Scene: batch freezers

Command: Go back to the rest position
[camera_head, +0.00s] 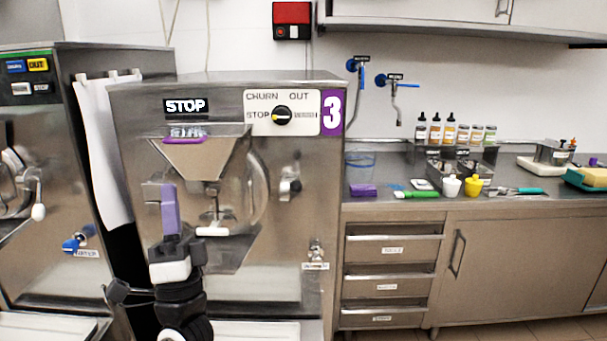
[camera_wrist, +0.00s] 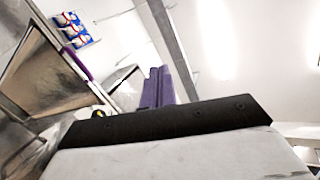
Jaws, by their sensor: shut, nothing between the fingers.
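My gripper (camera_head: 170,208) has purple fingers and points upward in front of the batch freezer marked 3 (camera_head: 300,180). The fingers are shut together with nothing between them. They also show in the wrist view (camera_wrist: 157,88), side by side above the dark gripper body. In the head view my gripper covers part of the freezer's front, just left of the outlet and its white handle (camera_head: 212,231). I cannot tell the exact gap between gripper and freezer. The freezer's dial (camera_head: 282,116) sits on a panel at its upper right.
A second freezer (camera_head: 30,180) stands at the left, with a white cloth (camera_head: 104,150) hanging between. At the right, a steel counter (camera_head: 520,203) holds bottles (camera_head: 436,130), a green-handled tool (camera_head: 415,194), a white cup (camera_head: 451,187) and a yellow cup (camera_head: 473,186). Drawers (camera_head: 392,262) are below.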

